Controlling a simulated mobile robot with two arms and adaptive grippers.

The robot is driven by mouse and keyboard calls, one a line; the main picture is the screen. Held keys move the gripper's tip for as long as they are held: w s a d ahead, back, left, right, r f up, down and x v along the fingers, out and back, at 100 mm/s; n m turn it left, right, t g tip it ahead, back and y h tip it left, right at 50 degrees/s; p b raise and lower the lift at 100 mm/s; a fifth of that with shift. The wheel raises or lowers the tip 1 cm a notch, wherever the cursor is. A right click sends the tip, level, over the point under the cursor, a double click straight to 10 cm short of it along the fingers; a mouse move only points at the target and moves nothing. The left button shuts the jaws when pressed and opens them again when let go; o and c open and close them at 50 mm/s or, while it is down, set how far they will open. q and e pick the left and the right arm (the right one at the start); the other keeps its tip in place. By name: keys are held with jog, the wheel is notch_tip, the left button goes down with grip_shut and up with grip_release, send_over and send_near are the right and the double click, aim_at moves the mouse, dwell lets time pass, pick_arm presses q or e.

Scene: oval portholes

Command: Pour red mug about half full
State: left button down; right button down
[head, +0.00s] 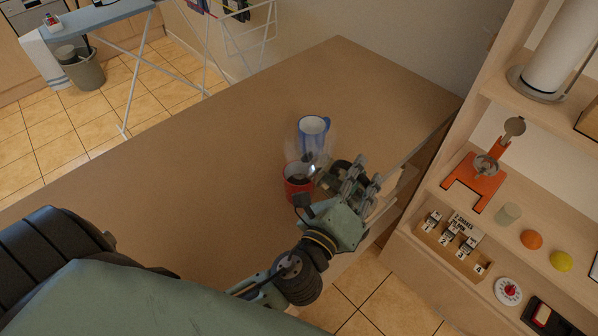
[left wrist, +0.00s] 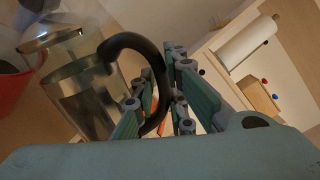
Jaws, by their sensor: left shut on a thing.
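The red mug (head: 293,188) stands on the brown table with dark contents inside; its red side also shows at the left edge of the left wrist view (left wrist: 10,90). My left gripper (head: 348,178) is shut on the black handle (left wrist: 155,75) of a clear glass pot (left wrist: 85,95). The pot has a metallic band near one end and looks tilted in the left wrist view. In the head view the clear pot is hard to make out, close behind the red mug. I cannot tell its liquid level or whether liquid is flowing. My right gripper is not in view.
The table (head: 180,165) is clear to the left. A shelf unit (head: 470,200) on the right holds an orange stand, fruit, a timer and a paper roll (head: 560,50). An ironing board (head: 100,18) stands beyond.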

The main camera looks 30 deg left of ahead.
pick_arm(q)
jog(key=d+f+m+p, duration=0.1)
jog(key=m, duration=0.1)
jog(key=shift+d+f+m, duration=0.15)
jog(key=shift+f+m, duration=0.05)
jog(key=shift+m, duration=0.2)
jog(key=shift+d+f+m, duration=0.2)
jog(key=shift+f+m, duration=0.25)
jog(key=shift+f, duration=0.05)
jog(key=shift+d+f+m, duration=0.15)
jog(key=shift+f+m, duration=0.3)
jog(key=d+f+m+p, duration=0.2)
jog(key=d+f+m, duration=0.3)
jog(key=m, duration=0.3)
jog(key=r+p, duration=0.1)
jog(key=r, duration=0.1)
jog(key=r+p, duration=0.4)
jog(key=shift+s+a, duration=0.15)
jog(key=shift+a, duration=0.1)
jog(key=shift+f, duration=0.1)
